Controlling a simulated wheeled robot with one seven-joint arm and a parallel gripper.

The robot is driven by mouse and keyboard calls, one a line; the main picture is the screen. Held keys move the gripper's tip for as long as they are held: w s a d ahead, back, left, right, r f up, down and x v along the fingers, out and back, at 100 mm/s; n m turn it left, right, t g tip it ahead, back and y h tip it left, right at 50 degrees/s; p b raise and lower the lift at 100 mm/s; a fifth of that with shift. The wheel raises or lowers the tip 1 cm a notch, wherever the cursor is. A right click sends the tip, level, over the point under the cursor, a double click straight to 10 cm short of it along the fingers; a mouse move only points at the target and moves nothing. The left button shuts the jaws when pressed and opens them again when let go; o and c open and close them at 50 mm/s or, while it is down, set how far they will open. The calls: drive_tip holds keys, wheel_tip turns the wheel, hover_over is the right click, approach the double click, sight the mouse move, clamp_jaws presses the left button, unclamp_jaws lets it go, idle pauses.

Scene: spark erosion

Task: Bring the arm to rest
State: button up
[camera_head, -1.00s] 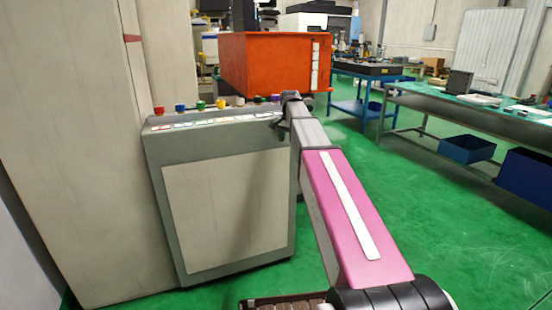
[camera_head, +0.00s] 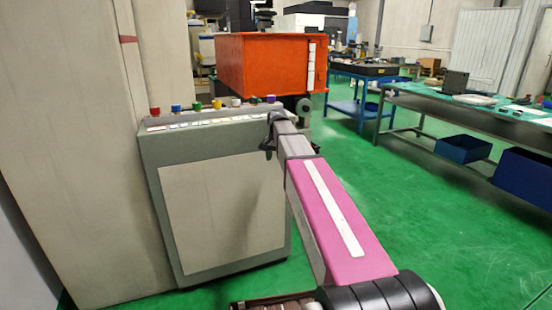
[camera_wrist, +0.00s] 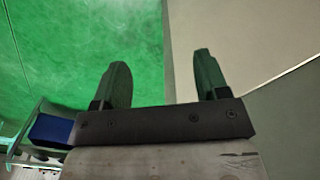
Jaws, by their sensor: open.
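My gripper (camera_wrist: 158,80) shows in the wrist view with its two dark fingers apart and nothing between them. Behind the fingers are green floor on the left and a pale panel face on the right. In the head view my pink and grey arm reaches forward from the lower right. Its far end is in front of the right edge of the grey control console (camera_head: 215,195).
Coloured knobs (camera_head: 215,103) line the console's top. An orange box (camera_head: 258,62) stands behind it. A blue cart (camera_head: 352,105) and a long workbench (camera_head: 455,105) with blue bins (camera_head: 463,149) are at the right. Green floor (camera_head: 440,230) lies open between.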

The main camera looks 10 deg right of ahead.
drive_tip(key=s+f+n, duration=0.6)
drive_tip(key=s+f, duration=1.7)
drive_tip(key=s, duration=0.2)
drive_tip(key=shift+s+f+n, duration=0.15)
drive_tip(key=shift+s+n, duration=0.1)
drive_tip(key=shift+n, duration=0.15)
